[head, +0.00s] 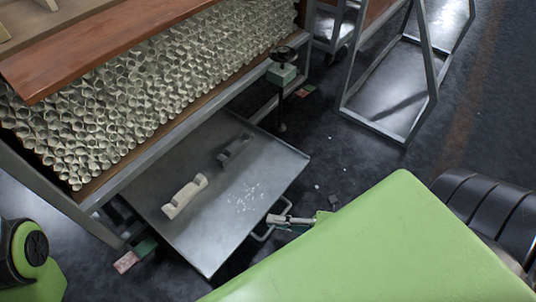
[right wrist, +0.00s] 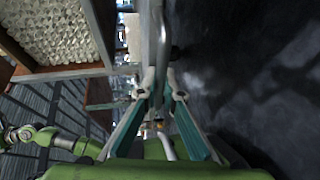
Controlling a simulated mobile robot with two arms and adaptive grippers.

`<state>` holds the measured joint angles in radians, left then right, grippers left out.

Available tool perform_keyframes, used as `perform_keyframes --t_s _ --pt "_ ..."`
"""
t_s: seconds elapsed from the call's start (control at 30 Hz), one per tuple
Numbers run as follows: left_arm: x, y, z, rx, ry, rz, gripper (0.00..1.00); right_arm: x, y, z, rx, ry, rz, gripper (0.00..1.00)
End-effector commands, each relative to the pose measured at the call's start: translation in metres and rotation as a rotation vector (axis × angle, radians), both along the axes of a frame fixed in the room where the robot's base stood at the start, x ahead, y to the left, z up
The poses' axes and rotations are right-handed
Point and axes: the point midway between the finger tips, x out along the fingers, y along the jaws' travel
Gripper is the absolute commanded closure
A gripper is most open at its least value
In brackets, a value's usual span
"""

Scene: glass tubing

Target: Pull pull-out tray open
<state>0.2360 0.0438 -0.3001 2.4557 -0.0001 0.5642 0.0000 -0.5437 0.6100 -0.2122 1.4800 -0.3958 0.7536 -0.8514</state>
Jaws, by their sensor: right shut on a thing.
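The pull-out tray (head: 270,165) is a flat grey metal sheet. In the head view it stands well out from under the rack of glass tubes. A thin metal loop handle (head: 262,234) is on its front edge. My right gripper (head: 276,219) is at this handle, shut on it. In the right wrist view, the fingers of my right gripper (right wrist: 155,78) close around the grey handle bar (right wrist: 163,45). My green right arm covers the lower right of the head view. Part of my left arm shows at the lower left, but its gripper does not.
The rack holds many glass tubes (head: 150,95). A metal frame (head: 385,128) stands at the upper right. Dark floor (head: 340,165) is open right of the tray.

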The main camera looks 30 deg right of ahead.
Motion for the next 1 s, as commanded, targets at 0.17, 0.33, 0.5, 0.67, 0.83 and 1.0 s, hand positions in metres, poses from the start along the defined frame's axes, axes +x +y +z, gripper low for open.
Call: perform_keyframes --t_s 0.17,0.33,0.5,0.67,0.83,1.0 --pt "0.0008 0.0001 -0.0006 -0.001 0.004 -0.001 0.6 -0.006 -0.0014 -0.0004 0.0 0.001 0.001 1.0" --pt "0.0007 0.0001 -0.0009 -0.001 0.004 -0.001 0.6 -0.0061 -0.0015 -0.0007 0.0 0.001 0.001 1.0" --pt "0.0008 0.0 -0.0009 -0.001 0.004 -0.001 0.6 -0.006 -0.0015 -0.0008 0.0 0.001 0.001 0.88" --pt "0.0009 -0.0001 -0.0009 -0.001 0.004 -0.001 0.6 -0.0056 -0.0016 -0.0006 0.0 0.001 0.001 0.75" --pt "0.0009 0.0 -0.0009 -0.001 0.004 -0.001 0.6 -0.0053 -0.0017 -0.0003 0.0 0.001 0.001 0.75" --pt "0.0009 0.0004 -0.001 0.0 0.005 0.0 0.6 -0.0113 -0.0076 0.0004 -0.002 0.002 -0.001 0.75"
